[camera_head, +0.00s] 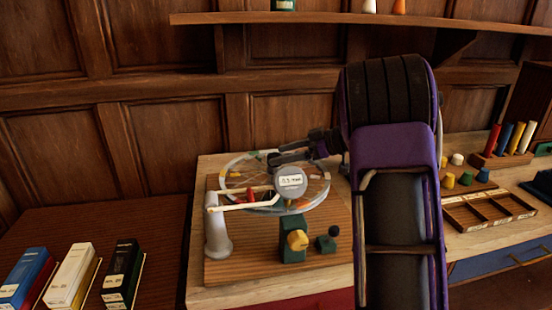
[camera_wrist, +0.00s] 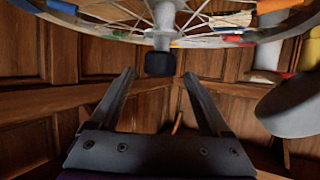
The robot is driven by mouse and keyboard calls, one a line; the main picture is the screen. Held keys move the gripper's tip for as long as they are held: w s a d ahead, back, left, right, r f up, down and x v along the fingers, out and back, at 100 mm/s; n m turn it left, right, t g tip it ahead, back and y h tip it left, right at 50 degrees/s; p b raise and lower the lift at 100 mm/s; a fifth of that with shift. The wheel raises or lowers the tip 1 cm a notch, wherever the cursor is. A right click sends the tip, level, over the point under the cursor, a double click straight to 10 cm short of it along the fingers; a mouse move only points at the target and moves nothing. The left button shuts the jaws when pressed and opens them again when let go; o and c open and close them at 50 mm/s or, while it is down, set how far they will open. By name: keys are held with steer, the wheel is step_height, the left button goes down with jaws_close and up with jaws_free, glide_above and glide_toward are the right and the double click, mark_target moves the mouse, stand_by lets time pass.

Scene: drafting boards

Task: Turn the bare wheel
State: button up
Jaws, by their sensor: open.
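A spoked wheel (camera_head: 240,208) lies flat on a stand over a wooden base, with coloured pieces around its rim. In the wrist view the wheel's rim (camera_wrist: 120,33) and spokes cross the top, with a pale hub post ending in a dark block (camera_wrist: 160,63). My gripper (camera_head: 272,158) reaches in from the right at the wheel's far side. In the wrist view my gripper (camera_wrist: 158,74) is open, its fingertips on either side of and below the dark block. I cannot tell whether they touch it. A grey labelled disc (camera_head: 291,182) hides part of the wheel.
A white post (camera_head: 217,232) with an arm stands at the wheel's left. A green block with a yellow knob (camera_head: 297,240) and a small dark-knobbed piece (camera_head: 327,241) stand in front. Boxes (camera_head: 70,275) stand at left; a wooden tray (camera_head: 490,211) lies at right.

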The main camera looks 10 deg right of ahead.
steer(key=shift+x, duration=1.3)
jaws_close()
steer(key=shift+r, duration=0.1)
